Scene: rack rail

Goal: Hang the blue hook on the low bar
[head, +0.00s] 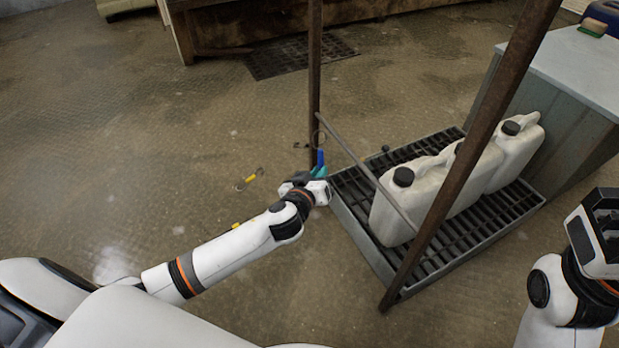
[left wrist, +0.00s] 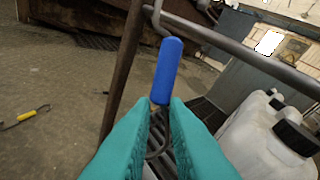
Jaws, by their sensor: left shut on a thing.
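The blue hook (head: 320,158) has a blue sleeve and bare metal wire ends. My left gripper (head: 318,174) is shut on it, with its teal fingers on the lower wire just under the sleeve in the left wrist view (left wrist: 160,108). The hook stands nearly upright. The low bar (head: 365,170) is a thin grey rail between two rusty posts; it also shows in the left wrist view (left wrist: 255,58). The hook's upper wire (left wrist: 157,14) overlaps the bar's far end there; I cannot tell whether it touches. My right gripper (head: 600,228) is at the right edge, its jaws unclear.
Rusty posts (head: 314,70) (head: 470,160) flank the bar. White jerrycans (head: 405,205) stand on a black grated tray (head: 365,247) behind it. Yellow-sleeved hooks (head: 248,179) lie on the floor at left. A grey cabinet (head: 565,60) stands at right.

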